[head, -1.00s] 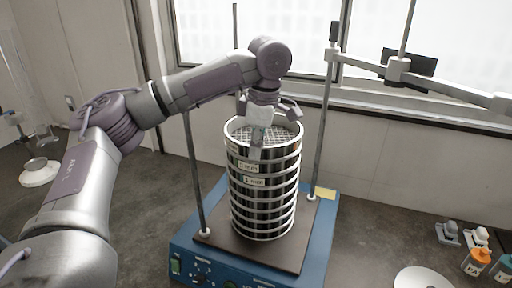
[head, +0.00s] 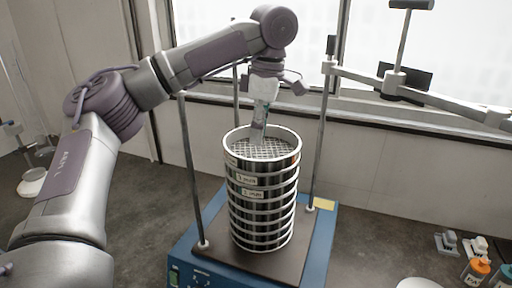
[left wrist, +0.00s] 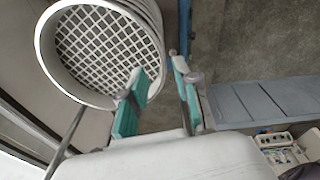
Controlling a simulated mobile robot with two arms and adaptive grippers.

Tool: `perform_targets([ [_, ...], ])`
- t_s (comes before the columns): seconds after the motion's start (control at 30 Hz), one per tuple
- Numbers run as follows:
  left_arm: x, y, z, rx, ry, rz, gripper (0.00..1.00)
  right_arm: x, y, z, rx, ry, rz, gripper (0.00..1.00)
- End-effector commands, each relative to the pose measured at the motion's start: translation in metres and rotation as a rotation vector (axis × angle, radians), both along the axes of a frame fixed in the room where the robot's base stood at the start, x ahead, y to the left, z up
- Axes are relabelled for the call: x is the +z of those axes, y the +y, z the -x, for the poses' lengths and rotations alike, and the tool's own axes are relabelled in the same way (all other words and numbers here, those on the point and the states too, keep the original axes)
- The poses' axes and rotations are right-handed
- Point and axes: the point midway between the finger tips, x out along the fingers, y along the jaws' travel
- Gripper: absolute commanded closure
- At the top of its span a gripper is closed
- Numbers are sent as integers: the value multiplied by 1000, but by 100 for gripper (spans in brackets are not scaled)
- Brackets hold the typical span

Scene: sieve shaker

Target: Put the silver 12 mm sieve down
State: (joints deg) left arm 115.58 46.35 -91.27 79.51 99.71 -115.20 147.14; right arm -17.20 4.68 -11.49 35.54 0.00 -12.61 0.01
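A stack of round silver sieves (head: 263,215) stands upright on the blue shaker (head: 320,235), with small labels on its front. The top sieve (head: 290,141) has a wide bright rim and a coarse mesh; I take it for the 12 mm one, but its size label is not readable. In the left wrist view the coarse mesh (left wrist: 105,50) shows inside its rim. My left gripper (left wrist: 161,72) is open, its two teal-padded fingers apart near the rim. In the head view the gripper (head: 258,132) is over the top sieve. My right gripper is not in view.
Upright rods (head: 190,170) flank the stack. The bench left of the shaker is mostly clear.

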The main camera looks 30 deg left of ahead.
Motion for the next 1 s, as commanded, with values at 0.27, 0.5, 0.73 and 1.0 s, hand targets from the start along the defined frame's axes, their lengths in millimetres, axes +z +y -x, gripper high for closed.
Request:
perform_targets([
  [0.27,36,-4,-1,0,0,0,69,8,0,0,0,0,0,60],
  [0.5,38,-5,-1,0,1,0,69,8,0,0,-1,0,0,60],
  [0.73,37,-5,-1,0,1,0,69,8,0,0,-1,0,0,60],
  [1.0,37,-5,-1,0,1,0,69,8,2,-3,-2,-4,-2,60],
])
